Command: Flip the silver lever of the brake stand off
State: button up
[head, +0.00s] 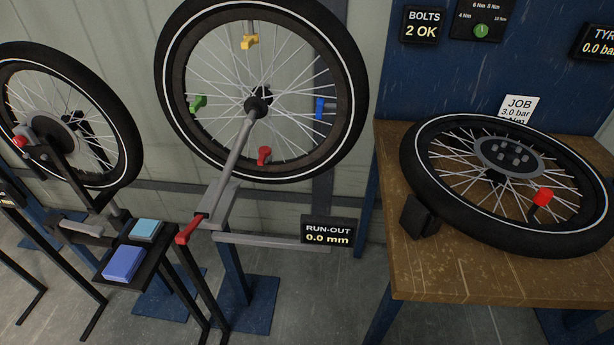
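The stand at the left, which appears to be the brake stand (62,165), holds an upright wheel (122,125) with a grey disc at its hub. A silver-grey bar (82,229), which looks like its lever, lies roughly level low on this stand, left of a small dark shelf. A red knob (19,141) sits on the stand's upper left. I cannot tell from this view whether the lever is on or off. My gripper is not in view, and nothing is seen touching the lever.
A small shelf (152,255) carries light blue and dark blue pads. The middle wheel stand (228,185) has a red handle (188,229) and a run-out display (328,232) reading 0.0 mm. A wooden bench (450,280) with a flat-lying wheel (422,190) stands at right.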

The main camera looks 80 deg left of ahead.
aim_at(96, 232)
jog(key=u, duration=0.4)
jog(key=l+u, duration=0.15)
jog(key=u, duration=3)
jog(key=i+u, duration=0.1)
jog(key=u, duration=0.5)
jog(key=j+u, duration=0.1)
jog(key=u, duration=0.4)
jog(key=j+u, duration=0.15)
jog(key=u, duration=0.35)
jog(key=i+l, duration=0.05)
